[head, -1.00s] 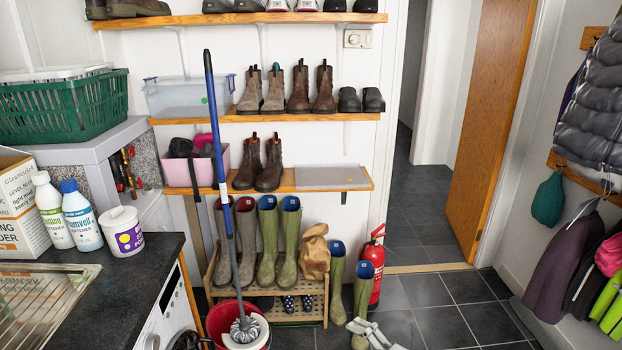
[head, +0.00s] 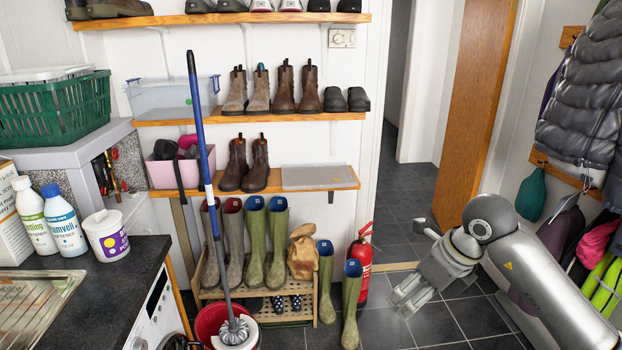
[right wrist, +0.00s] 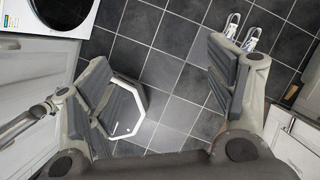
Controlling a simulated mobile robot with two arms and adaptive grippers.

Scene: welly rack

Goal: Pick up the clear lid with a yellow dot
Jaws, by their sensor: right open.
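A flat, translucent grey lid (head: 317,177) lies on the right part of the lowest wall shelf, beside a pair of brown boots. I cannot make out a yellow dot on it. My left gripper is not in view.
Brown boots (head: 260,166) and a pink bin (head: 172,171) share the lid's shelf. A blue mop handle (head: 200,110) rises in front of the shelves. Green wellies (head: 277,240) stand on the rack below. A red extinguisher (head: 364,258) stands near the doorway.

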